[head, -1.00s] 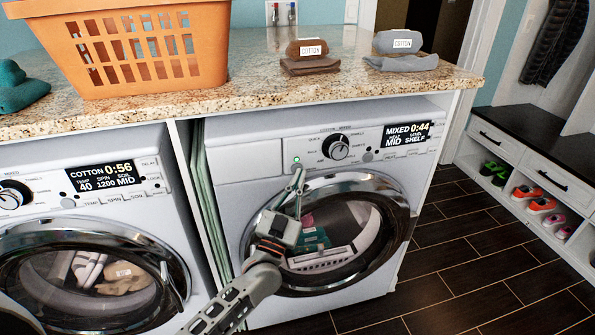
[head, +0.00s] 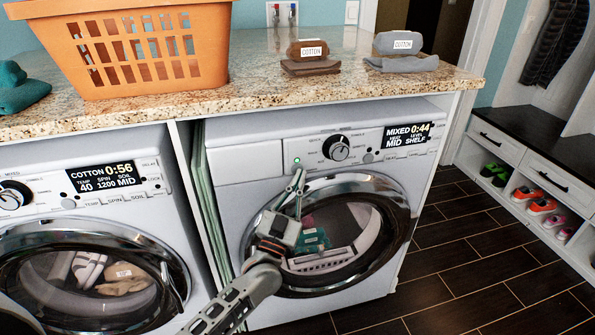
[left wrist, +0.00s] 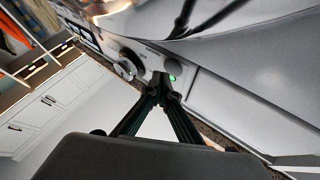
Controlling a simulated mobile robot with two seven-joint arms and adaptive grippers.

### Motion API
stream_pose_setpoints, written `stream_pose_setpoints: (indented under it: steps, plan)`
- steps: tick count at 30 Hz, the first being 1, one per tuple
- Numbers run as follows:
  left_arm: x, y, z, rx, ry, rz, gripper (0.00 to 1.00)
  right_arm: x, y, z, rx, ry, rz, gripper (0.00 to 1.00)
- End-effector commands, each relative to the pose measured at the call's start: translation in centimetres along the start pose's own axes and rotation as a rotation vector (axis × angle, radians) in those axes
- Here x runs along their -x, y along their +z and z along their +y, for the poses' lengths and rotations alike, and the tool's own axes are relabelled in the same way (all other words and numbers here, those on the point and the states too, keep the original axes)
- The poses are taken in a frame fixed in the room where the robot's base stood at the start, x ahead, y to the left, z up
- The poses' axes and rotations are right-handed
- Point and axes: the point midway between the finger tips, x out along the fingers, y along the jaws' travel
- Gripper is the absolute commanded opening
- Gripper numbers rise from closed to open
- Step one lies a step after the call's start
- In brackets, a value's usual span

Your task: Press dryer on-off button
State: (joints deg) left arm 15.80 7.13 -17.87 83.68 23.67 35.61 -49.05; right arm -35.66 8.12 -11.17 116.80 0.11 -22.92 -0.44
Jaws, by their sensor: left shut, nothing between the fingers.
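The dryer (head: 245,135) is the white machine on the right, its display (head: 408,134) lit with "MIXED 0:44". A small green light (head: 297,160) glows at the on-off button, left of the round dial (head: 336,148). My left gripper (head: 300,171) is shut and empty, its tips just below the green light in front of the panel. In the left wrist view the shut fingertips (left wrist: 161,84) point at the panel beside the green light (left wrist: 172,78). I cannot tell whether they touch the button. The right gripper is not in view.
A second white machine (head: 120,222) showing "COTTON 0:56" stands on the left. The granite countertop (head: 255,88) above overhangs both machines and holds an orange basket (head: 130,70) and folded cloths (head: 310,68). The dryer's round door (head: 392,203) is shut, behind my left arm.

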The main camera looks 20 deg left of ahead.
Motion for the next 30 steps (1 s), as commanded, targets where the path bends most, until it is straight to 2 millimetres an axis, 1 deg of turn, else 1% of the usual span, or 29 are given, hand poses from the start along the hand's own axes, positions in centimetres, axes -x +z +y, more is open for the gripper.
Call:
stream_pose_setpoints:
  steps: [11,21,30]
  plan:
    - [-0.01,0.01,0.0,0.0,0.0,0.0,0.0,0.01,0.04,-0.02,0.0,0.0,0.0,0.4]
    - [-0.64,0.43,-0.45,0.001,0.0,0.0,0.0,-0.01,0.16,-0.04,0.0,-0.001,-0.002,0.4]
    - [-0.65,0.46,-0.47,0.0,0.0,0.0,0.0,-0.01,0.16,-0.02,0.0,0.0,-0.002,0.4]
